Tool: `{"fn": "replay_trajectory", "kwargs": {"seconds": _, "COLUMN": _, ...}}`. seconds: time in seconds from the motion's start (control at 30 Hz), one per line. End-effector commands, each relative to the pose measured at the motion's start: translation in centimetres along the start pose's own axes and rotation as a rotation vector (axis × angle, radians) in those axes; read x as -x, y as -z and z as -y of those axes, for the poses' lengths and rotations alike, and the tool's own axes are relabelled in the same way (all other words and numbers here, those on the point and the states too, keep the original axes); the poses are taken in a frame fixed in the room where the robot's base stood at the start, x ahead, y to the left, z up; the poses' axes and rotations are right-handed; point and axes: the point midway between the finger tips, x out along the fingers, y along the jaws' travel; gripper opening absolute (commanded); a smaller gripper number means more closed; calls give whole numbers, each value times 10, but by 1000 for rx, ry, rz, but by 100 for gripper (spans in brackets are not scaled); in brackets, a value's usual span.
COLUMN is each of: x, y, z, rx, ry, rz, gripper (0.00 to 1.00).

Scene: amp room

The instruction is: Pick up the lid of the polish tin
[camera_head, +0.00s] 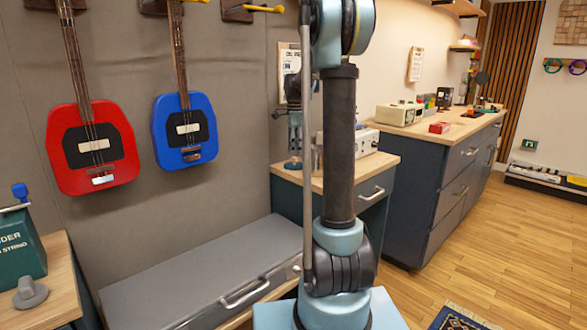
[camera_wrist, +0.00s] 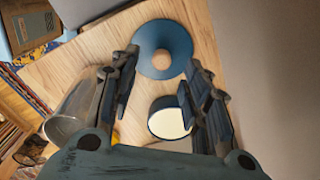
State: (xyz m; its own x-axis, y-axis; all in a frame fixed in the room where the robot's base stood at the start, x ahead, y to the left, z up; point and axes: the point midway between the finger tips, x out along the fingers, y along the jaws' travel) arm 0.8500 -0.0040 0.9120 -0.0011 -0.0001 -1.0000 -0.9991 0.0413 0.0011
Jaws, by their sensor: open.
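In the wrist view, a wide blue disc with a tan round knob (camera_wrist: 162,55) lies on a light wooden top; it looks like the lid of the polish tin. A small round tin (camera_wrist: 169,121) with a dark blue side and a pale cream face stands nearer, partly behind my right finger; it may be the tin itself. My gripper (camera_wrist: 162,67) is open, its fingers spread to either side of the disc's near part, with nothing held between them. I cannot tell the height of the fingertips above the disc. In the head view, my arm hides much of the wooden-topped cabinet (camera_head: 283,172).
A clear glass jar (camera_wrist: 72,112) stands close by my left finger. A brown box or book (camera_wrist: 30,28) lies at the upper left. Grey wall or panel (camera_wrist: 265,60) bounds the top on the right.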

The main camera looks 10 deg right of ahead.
Motion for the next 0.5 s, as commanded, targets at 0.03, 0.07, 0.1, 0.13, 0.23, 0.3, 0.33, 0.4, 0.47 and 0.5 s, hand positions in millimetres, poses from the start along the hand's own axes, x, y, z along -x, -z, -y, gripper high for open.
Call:
{"fn": "replay_trajectory", "kwargs": {"seconds": 0.03, "x": -2, "y": 0, "z": 0, "rx": 0, "ry": 0, "rz": 0, "gripper": 43}}
{"fn": "replay_trajectory", "kwargs": {"seconds": 0.07, "x": -4, "y": 0, "z": 0, "rx": 0, "ry": 0, "rz": 0, "gripper": 43}}
{"fn": "replay_trajectory", "kwargs": {"seconds": 0.1, "x": -7, "y": 0, "z": 1, "rx": 0, "ry": 0, "rz": 0, "gripper": 43}}
{"fn": "replay_trajectory", "kwargs": {"seconds": 0.13, "x": -10, "y": -1, "z": 1, "rx": 0, "ry": 0, "rz": 0, "gripper": 43}}
{"fn": "replay_trajectory", "kwargs": {"seconds": 0.23, "x": -24, "y": -1, "z": 2, "rx": 0, "ry": 0, "rz": 0, "gripper": 43}}
{"fn": "replay_trajectory", "kwargs": {"seconds": 0.3, "x": -33, "y": -2, "z": 2, "rx": 0, "ry": 0, "rz": 0, "gripper": 43}}
{"fn": "replay_trajectory", "kwargs": {"seconds": 0.33, "x": -37, "y": -2, "z": 2, "rx": 0, "ry": 0, "rz": 0, "gripper": 43}}
{"fn": "replay_trajectory", "kwargs": {"seconds": 0.4, "x": -45, "y": -2, "z": 2, "rx": 0, "ry": 0, "rz": 0, "gripper": 43}}
{"fn": "replay_trajectory", "kwargs": {"seconds": 0.47, "x": -49, "y": -2, "z": 2, "rx": 0, "ry": 0, "rz": 0, "gripper": 43}}
{"fn": "replay_trajectory", "kwargs": {"seconds": 0.5, "x": -51, "y": -2, "z": 2, "rx": 0, "ry": 0, "rz": 0, "gripper": 43}}
